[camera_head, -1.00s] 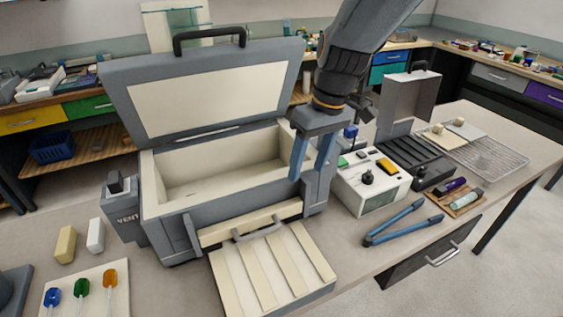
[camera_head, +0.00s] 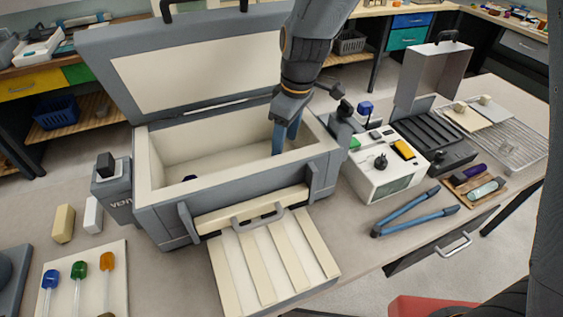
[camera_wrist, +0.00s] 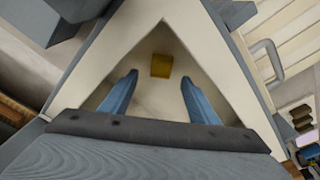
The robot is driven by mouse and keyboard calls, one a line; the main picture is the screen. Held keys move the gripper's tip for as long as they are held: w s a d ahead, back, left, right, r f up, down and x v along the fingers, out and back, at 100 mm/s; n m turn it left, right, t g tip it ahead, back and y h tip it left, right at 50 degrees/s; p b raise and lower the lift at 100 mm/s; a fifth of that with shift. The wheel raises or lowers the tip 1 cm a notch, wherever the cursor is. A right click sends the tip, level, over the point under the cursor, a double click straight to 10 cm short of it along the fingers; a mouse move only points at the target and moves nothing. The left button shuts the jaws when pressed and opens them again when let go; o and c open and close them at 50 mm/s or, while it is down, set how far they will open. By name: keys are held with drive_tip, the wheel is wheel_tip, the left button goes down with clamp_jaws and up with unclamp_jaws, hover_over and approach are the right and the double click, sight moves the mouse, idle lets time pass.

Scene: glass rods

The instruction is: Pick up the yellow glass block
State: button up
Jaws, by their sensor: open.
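The yellow glass block (camera_wrist: 161,65) lies on the cream floor inside the open grey kiln (camera_head: 262,192), as the wrist view shows. My gripper (camera_wrist: 158,80) is open, with its two blue fingers apart and nothing between them. The block appears just beyond the fingertips, roughly centred between them; I cannot tell the exact height gap. In the head view my gripper (camera_head: 285,138) reaches down into the right part of the kiln. The block is not visible in that view.
The kiln's walls surround my fingers, and its raised lid (camera_head: 200,70) stands behind. A white control box (camera_head: 385,165) and blue tongs (camera_head: 415,212) are to the right.

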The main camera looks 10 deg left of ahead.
drive_tip(key=shift+a+f+p, duration=0.15)
drive_tip(key=shift+f+p, duration=0.35)
drive_tip(key=shift+f, duration=0.45)
drive_tip(key=shift+a+f+p, duration=0.2)
drive_tip(key=shift+f+p, duration=0.25)
drive_tip(key=shift+f, duration=0.55)
drive_tip(key=shift+a+f+p, duration=0.15)
drive_tip(key=shift+f+p, duration=0.35)
drive_tip(key=shift+f, duration=0.45)
drive_tip(key=shift+w, duration=0.1)
drive_tip(key=c, duration=1.2)
drive_tip(key=shift+r, duration=0.2)
wheel_tip(320, 180, up, 28)
drive_tip(key=b, duration=0.7)
drive_tip(key=shift+f, duration=0.15)
drive_tip(key=s+d, duration=0.2)
drive_tip(key=s, duration=0.2)
drive_tip(key=s+d+p, duration=0.1)
drive_tip(key=s+d, duration=0.2)
drive_tip(key=s, duration=0.2)
drive_tip(key=s+d+p, duration=0.1)
drive_tip(key=s+d, duration=0.2)
drive_tip(key=s, duration=0.1)
drive_tip(key=shift+s+d, duration=0.2)
drive_tip(key=shift+s, duration=0.15)
